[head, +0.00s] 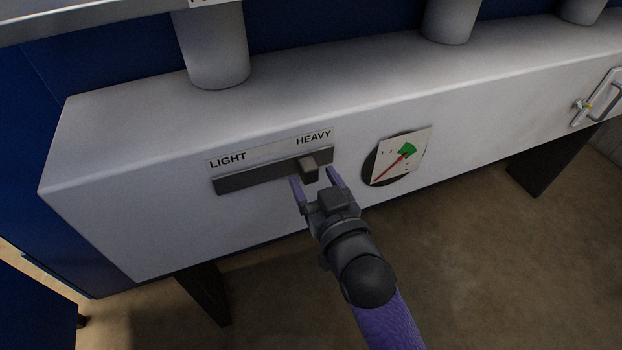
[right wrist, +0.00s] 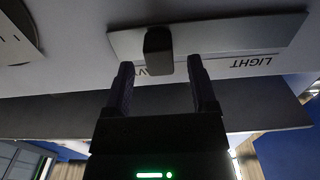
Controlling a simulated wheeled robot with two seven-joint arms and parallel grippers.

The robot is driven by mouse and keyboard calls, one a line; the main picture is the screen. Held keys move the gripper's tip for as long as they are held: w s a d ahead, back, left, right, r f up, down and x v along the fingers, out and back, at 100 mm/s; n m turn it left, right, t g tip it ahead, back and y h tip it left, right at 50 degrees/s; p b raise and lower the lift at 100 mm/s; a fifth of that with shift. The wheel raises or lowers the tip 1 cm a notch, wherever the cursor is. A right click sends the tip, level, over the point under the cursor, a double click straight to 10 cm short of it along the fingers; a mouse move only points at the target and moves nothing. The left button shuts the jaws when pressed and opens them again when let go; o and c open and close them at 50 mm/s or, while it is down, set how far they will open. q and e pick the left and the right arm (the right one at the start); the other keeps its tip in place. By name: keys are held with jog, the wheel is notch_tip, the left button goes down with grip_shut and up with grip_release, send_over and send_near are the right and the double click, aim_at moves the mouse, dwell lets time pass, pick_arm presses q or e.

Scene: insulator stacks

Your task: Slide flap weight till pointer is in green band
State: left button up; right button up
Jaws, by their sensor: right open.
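The flap weight's slider knob (head: 309,168) is a dark block on a grey track (head: 255,178), near the HEAVY end. My right gripper (head: 315,178) is open in front of the knob, one finger to each side. In the right wrist view the knob (right wrist: 158,52) stands just beyond and between the open fingertips (right wrist: 161,70), with gaps on both sides. The gauge (head: 398,160) has a red pointer (head: 388,170) slanting up and right toward a green band (head: 407,149). I cannot tell for sure whether its tip is inside the band. My left gripper is out of view.
The track is on the front of a long white housing (head: 120,190) with LIGHT and HEAVY labels above it. Grey pipes (head: 213,50) rise from its top. A metal handle (head: 603,98) is at the far right. Dark legs (head: 205,295) stand on the brown floor below.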

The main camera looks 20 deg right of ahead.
jog(key=shift+w, duration=0.85)
grip_shut()
dwell(0.3)
dwell(0.4)
